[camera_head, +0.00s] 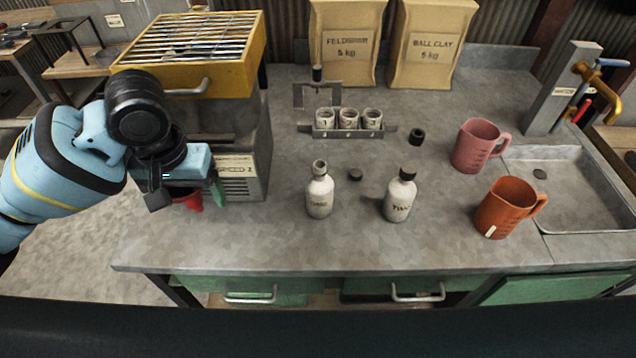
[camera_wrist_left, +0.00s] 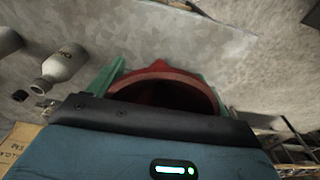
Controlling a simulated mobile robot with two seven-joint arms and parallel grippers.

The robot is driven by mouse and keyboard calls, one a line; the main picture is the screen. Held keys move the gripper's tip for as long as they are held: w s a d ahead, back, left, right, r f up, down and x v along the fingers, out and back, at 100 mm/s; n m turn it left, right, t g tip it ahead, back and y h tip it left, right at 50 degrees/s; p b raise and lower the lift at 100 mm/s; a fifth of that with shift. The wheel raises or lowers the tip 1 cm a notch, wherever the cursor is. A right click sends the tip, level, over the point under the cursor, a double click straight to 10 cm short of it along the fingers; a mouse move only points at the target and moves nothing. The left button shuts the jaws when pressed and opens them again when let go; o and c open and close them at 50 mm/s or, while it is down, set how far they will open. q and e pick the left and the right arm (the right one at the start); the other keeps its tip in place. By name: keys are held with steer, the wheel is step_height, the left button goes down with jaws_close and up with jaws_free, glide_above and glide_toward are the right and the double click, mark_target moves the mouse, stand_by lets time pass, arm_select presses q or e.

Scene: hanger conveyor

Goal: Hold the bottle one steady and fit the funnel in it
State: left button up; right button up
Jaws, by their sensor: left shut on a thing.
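Bottle one (camera_head: 319,192) is a whitish bottle standing upright on the counter, its neck open. A dark cap (camera_head: 355,174) lies behind it to the right. A similar bottle (camera_head: 399,197), labelled TWO and black-capped, stands further right. My left gripper (camera_head: 203,195) is shut on the red funnel (camera_head: 191,202), left of bottle one and apart from it, by the counter's left side. In the left wrist view the funnel's wide rim (camera_wrist_left: 165,80) sits between the green fingers; its spout is mostly hidden. An open bottle (camera_wrist_left: 63,63) shows there at left. My right gripper is out of view.
A yellow-topped grey unit (camera_head: 240,150) with a wire grille stands behind my left gripper. A rack of small pots (camera_head: 348,132) and two clay bags (camera_head: 432,45) stand at the back. Pink (camera_head: 478,147) and orange (camera_head: 505,207) jugs stand right, beside the sink (camera_head: 570,190). The counter's front is clear.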

arm_select(q)
steer(key=shift+s, duration=0.15)
steer(key=shift+w, duration=0.3)
steer(key=shift+s, duration=0.1)
